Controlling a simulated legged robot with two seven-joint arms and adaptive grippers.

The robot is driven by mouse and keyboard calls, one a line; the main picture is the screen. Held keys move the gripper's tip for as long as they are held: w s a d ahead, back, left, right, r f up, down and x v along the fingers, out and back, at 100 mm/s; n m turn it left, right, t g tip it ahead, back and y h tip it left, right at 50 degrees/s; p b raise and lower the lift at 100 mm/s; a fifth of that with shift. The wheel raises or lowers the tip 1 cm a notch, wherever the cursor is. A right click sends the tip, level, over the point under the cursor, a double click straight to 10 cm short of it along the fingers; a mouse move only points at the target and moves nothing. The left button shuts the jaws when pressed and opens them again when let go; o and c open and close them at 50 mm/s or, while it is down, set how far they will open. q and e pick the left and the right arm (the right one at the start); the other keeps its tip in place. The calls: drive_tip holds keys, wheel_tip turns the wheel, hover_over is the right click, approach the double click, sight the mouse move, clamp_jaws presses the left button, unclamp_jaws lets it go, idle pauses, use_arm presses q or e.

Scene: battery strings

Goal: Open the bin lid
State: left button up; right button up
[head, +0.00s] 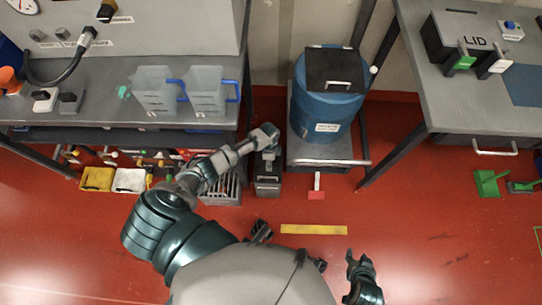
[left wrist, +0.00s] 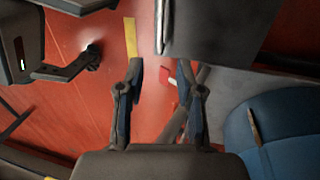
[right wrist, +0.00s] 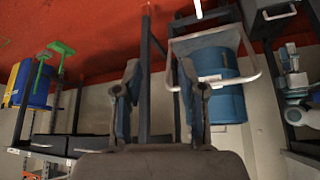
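The bin is a blue drum (head: 325,110) standing on a low grey platform at the back centre. Its dark square lid (head: 334,66) lies flat on top, closed, with a pale bar handle (head: 342,85) near the front edge. In the head view my left gripper (head: 270,133) is just left of the drum, apart from the lid. In the left wrist view its fingers (left wrist: 160,72) are spread and empty, with the drum (left wrist: 285,135) at lower right. My right gripper (head: 360,264) is low at the front, far from the drum. Its fingers (right wrist: 160,75) are spread and empty.
A left workbench (head: 90,95) holds clear jugs (head: 155,88) with blue handles. A right table (head: 465,110) carries a dark box marked LID (head: 450,40). A dark case (head: 268,175) stands on the floor left of the platform (head: 320,152).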

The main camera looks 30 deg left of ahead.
use_arm(q)
drive_tip(key=b, duration=0.4)
hover_over(269, 175)
wheel_tip(269, 175, down, 6)
use_arm(e)
drive_tip(key=w+a+r+t+y, duration=0.1)
drive_tip(key=w+a+r+t, duration=0.15)
drive_tip(key=w+t, duration=0.2)
drive_tip(key=w+a+r+t+y, duration=0.1)
drive_tip(key=w+r+t, duration=0.2)
drive_tip(key=w, duration=0.2)
use_arm(q)
drive_tip(key=f+b, duration=0.1)
drive_tip(key=s+f, duration=0.1)
drive_tip(key=d+f+b, duration=0.1)
drive_tip(key=f, duration=0.1)
drive_tip(key=shift+s+b, duration=0.25)
drive_tip(key=shift+b, duration=0.05)
drive_tip(key=shift+f, duration=0.25)
use_arm(e)
wheel_tip(269, 175, up, 10)
drive_tip(key=w+a+t+y, duration=0.1)
drive_tip(key=a+t+y, duration=0.1)
drive_tip(key=t, duration=0.5)
drive_tip(key=shift+w+f, duration=0.15)
drive_tip(key=shift+w, duration=0.15)
use_arm(q)
clamp_jaws()
use_arm(e)
drive_tip(key=shift+w+f, duration=0.1)
